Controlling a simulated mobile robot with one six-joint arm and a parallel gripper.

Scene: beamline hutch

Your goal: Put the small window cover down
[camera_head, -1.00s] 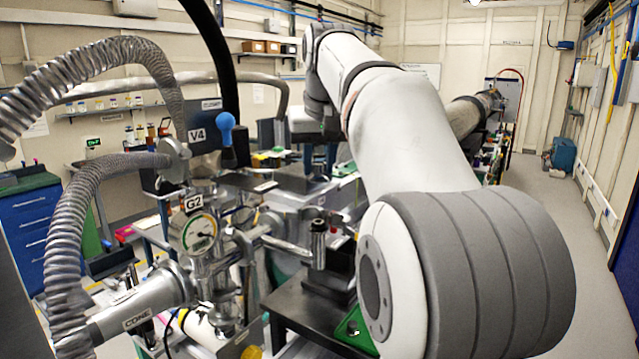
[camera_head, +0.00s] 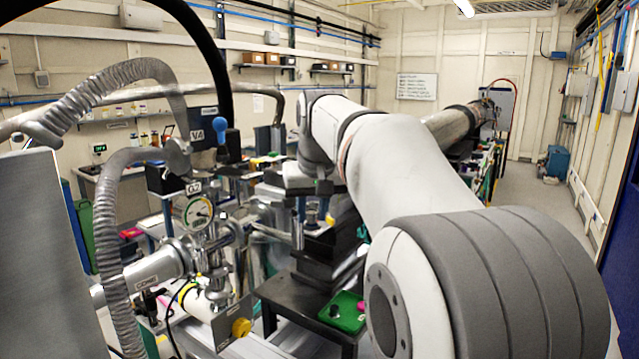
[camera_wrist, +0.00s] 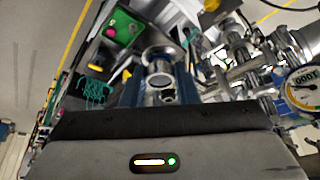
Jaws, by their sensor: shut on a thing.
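My gripper (camera_wrist: 160,88) shows in the wrist view, with its two blue fingers closed on a small silver round piece with a ring-shaped face (camera_wrist: 160,82), which I take to be the small window cover. In the head view my gripper (camera_head: 312,222) hangs from the wrist above the dark stand. The cover is too small and hidden there to make out. Below and to the right of the gripper in the head view is a green tray (camera_head: 352,318) holding a black knob and a small pink item. The tray also shows upper left in the wrist view (camera_wrist: 125,25).
A black table (camera_head: 290,292) carries the dark stand and tray. Open floor (camera_head: 540,205) lies at the right.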

